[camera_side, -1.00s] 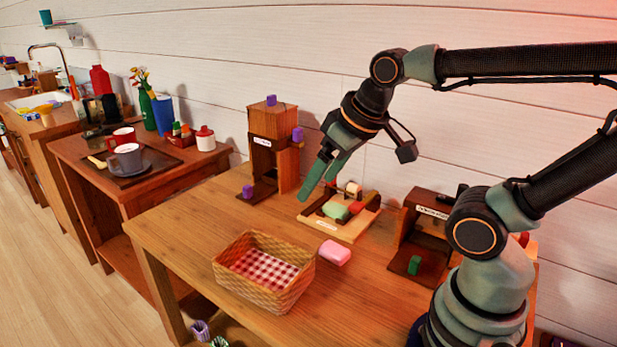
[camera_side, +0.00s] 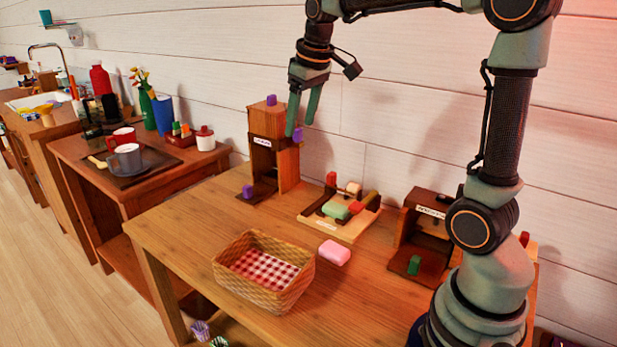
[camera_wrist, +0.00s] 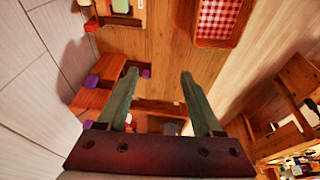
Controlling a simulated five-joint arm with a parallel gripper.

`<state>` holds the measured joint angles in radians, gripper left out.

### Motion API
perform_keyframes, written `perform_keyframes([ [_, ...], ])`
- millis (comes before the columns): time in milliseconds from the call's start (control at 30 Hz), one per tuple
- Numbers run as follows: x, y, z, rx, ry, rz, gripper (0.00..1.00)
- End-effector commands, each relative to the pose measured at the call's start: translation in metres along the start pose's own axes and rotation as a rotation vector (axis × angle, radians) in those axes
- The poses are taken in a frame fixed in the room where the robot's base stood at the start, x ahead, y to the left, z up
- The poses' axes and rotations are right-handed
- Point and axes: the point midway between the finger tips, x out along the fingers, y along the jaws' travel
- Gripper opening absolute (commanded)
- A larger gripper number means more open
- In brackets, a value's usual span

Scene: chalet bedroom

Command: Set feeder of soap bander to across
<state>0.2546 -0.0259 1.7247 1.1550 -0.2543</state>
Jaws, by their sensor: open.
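A flat, pale wooden board device (camera_side: 345,228) with a label too small to read sits at the back of the table. It looks like the soap bander, though I cannot confirm the name. It bears a green soap-like block (camera_side: 336,210), a pale roller (camera_side: 353,188) and an upright red knob (camera_side: 331,179) at its back left. Part of it shows at the top of the wrist view, with the red knob (camera_wrist: 91,25). My gripper (camera_side: 301,130) is open and empty, raised above and left of the board, in front of the tall wooden device. Both fingers (camera_wrist: 158,73) show apart.
The tall wooden device (camera_side: 288,168) with purple knobs stands left of the board. A dark brown device (camera_side: 430,262) with a green handle stands right. A pink soap (camera_side: 334,252) and a wicker basket (camera_side: 262,300) with checked cloth are in front. Table between is clear.

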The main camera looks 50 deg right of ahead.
Motion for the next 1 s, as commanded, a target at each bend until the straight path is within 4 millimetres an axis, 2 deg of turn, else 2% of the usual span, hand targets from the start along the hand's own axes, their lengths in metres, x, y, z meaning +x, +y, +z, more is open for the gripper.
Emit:
perform_keyframes([
  [100, 0.017, 0.034, -0.021, 0.003, -0.052, 0.001, 0.68],
  [300, 0.051, 0.091, -0.043, 0.002, -0.129, -0.007, 0.68],
  [433, 0.078, 0.130, -0.047, 0.001, -0.176, -0.020, 0.68],
  [600, 0.117, 0.176, -0.040, 0.003, -0.232, -0.043, 0.68],
  [800, 0.147, 0.208, -0.025, 0.001, -0.270, -0.066, 0.68],
  [1000, 0.159, 0.215, -0.019, -0.001, -0.281, -0.074, 0.68],
])
